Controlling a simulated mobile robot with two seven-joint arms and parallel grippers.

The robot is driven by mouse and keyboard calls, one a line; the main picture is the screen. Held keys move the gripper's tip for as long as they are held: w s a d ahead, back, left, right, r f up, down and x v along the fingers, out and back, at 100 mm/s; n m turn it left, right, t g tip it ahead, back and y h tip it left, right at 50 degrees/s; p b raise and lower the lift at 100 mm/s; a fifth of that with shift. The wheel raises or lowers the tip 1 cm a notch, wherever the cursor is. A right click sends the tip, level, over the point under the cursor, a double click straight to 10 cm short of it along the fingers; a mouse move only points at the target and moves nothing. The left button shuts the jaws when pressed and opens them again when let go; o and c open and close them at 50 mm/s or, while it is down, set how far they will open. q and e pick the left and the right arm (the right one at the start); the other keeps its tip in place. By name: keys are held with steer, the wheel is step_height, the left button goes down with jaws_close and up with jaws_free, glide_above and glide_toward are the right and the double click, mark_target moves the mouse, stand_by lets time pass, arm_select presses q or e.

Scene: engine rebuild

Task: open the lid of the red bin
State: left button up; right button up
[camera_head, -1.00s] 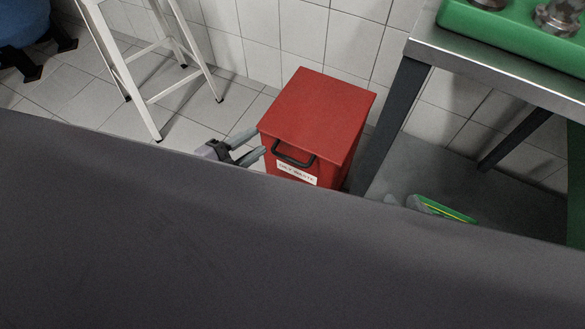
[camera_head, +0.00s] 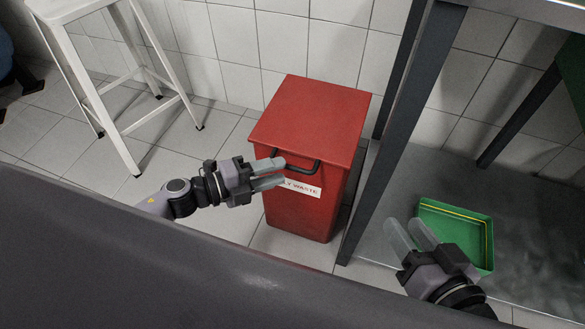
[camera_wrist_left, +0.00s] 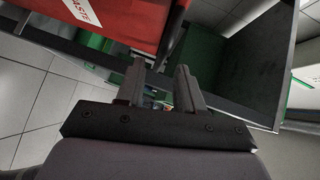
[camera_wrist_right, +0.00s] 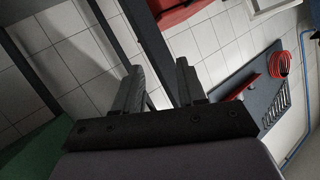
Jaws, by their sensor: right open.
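The red bin (camera_head: 300,205) stands upright on the tiled floor, its flat lid (camera_head: 313,115) shut. A black handle (camera_head: 312,166) sits at the lid's front edge, above a white label. My left gripper (camera_head: 283,172) is open in front of the bin, its fingers pointing at the handle's left end. I cannot tell whether they touch it. The bin (camera_wrist_left: 120,22) also shows at the top of the left wrist view, with nothing between the fingers (camera_wrist_left: 160,88). My right gripper (camera_head: 411,233) is open and empty, right of the bin by the table leg. A red part shows in the right wrist view.
A metal table's leg (camera_head: 395,140) stands close to the bin's right side. A green tray (camera_head: 455,228) lies on the table's lower shelf beside my right gripper. A white stool (camera_head: 120,90) stands at the left. Tiled wall is behind the bin.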

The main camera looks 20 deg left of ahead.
mark_target(288, 168)
arm_select(q)
steer(key=shift+b+x, duration=0.45)
steer(key=shift+x, duration=1.95)
jaws_close()
